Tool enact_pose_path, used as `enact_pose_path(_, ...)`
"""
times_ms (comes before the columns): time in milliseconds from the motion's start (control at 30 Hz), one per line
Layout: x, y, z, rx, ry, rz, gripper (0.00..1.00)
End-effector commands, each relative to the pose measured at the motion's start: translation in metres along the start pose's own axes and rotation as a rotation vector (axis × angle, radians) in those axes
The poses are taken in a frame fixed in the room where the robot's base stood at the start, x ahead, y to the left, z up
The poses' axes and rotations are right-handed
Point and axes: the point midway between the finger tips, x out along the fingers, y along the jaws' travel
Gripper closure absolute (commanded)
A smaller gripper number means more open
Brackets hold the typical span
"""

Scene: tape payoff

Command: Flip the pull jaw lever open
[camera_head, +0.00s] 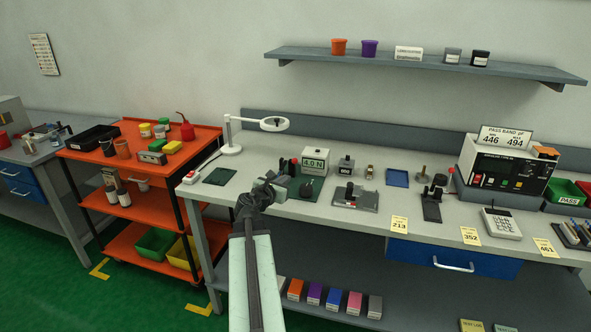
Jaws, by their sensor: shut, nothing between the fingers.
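My gripper (277,183) is at the end of my raised arm, in front of the workbench, and appears in front of its front left part. It is shut and empty. On the bench just to its right is a box reading 4.0 N (315,160) with small dark parts around it on a green mat. Further right are a grey plate fixture with a black upright knob (349,190) and a dark fixture with black knobs (432,203). I cannot tell which small part is the pull jaw lever, nor its position. My gripper hides part of the bench.
A white magnifier lamp (231,148) stands at the bench's back left. A tester (505,165) and a keypad device (502,223) are at the right. An orange cart (135,200) stands left. A shelf (420,64) hangs above. Yellow number tags line the front edge.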

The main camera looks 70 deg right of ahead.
Motion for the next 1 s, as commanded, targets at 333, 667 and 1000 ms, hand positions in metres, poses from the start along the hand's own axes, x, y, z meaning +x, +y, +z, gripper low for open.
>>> enact_pose_path(333,0.043,0.012,0.021,-0.002,0.002,0.011,1.00)
enact_pose_path(667,0.049,0.015,0.025,-0.003,0.003,0.017,1.00)
enact_pose_path(1000,0.050,0.019,0.031,-0.005,0.020,0.017,1.00)
